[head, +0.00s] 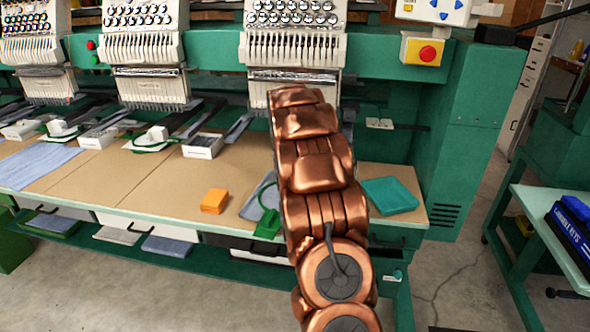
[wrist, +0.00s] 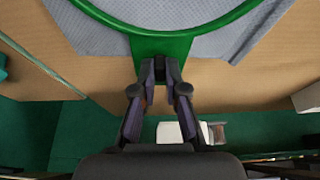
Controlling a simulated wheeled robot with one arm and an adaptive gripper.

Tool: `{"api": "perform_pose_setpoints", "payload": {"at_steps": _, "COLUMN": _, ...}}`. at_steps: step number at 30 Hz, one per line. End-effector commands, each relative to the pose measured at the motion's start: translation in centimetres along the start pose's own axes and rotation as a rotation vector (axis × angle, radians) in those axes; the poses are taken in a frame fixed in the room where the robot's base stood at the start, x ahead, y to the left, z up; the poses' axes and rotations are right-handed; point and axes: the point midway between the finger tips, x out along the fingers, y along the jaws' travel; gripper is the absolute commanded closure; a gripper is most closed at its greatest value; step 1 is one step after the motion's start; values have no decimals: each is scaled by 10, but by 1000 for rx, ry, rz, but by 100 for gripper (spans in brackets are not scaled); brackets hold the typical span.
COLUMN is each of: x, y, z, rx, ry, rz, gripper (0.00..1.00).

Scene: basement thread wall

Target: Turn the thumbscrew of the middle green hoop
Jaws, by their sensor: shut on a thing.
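In the wrist view a green hoop (wrist: 161,45) lies with grey cloth inside and around it, on a tan table. Its short tab points down toward my gripper (wrist: 159,70). My fingers are shut at the end of that tab, on a small part that they hide, which appears to be the thumbscrew. In the head view my copper arm hides my gripper. Two green hoops, one at the left (head: 62,130) and one right of it (head: 152,140), show there on the machine's table.
An orange block (head: 214,201) and a green piece (head: 267,226) on grey cloth lie left of my arm. A teal folded cloth (head: 389,195) lies to its right. White boxes (head: 203,146) stand at the back. Stitching heads (head: 147,60) hang above the table.

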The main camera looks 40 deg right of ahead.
Motion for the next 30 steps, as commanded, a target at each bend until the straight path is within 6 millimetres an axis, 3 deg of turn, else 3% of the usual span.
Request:
{"api": "perform_pose_setpoints", "payload": {"at_steps": 28, "x": 0, "y": 0, "z": 0, "rx": 0, "ry": 1, "rz": 0, "gripper": 100}}
{"api": "perform_pose_setpoints", "payload": {"at_steps": 29, "x": 0, "y": 0, "z": 0, "rx": 0, "ry": 1, "rz": 0, "gripper": 86}}
{"api": "perform_pose_setpoints", "payload": {"at_steps": 30, "x": 0, "y": 0, "z": 0, "rx": 0, "ry": 1, "rz": 0, "gripper": 82}}
